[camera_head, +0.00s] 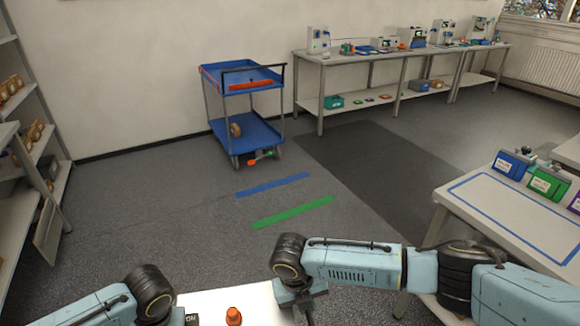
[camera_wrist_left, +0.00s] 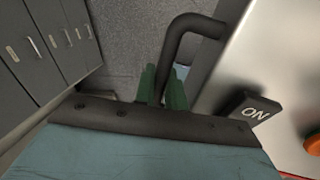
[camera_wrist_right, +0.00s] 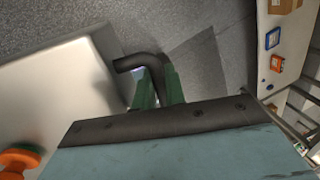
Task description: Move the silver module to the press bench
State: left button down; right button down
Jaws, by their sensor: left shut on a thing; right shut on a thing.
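The silver module (camera_head: 262,301) is at the bottom of the head view, between my two arms, only partly in frame. It has an orange knob (camera_head: 233,316) on top and a black handle on each side. In the left wrist view my left gripper (camera_wrist_left: 163,82) is shut on one black handle (camera_wrist_left: 185,32), beside the silver top and a dark "ON" tag (camera_wrist_left: 256,110). In the right wrist view my right gripper (camera_wrist_right: 157,88) is shut on the other handle (camera_wrist_right: 135,63). No label shows which bench is the press bench. The module's underside is hidden.
A pale table with a blue outline (camera_head: 500,183) and coloured bins stands at right. A long bench (camera_head: 355,58) with several instruments lines the back wall. A blue cart (camera_head: 246,133) stands left of it. Shelves (camera_head: 60,185) line the left. The middle floor is open, with blue and green stripes.

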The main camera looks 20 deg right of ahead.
aim_at(516, 210)
jog(key=z, duration=0.5)
jog(key=i, duration=0.45)
jog(key=z, duration=1)
jog(key=i, duration=0.55)
jog(key=z, duration=0.8)
jog(key=i, duration=0.45)
jog(key=z, duration=0.15)
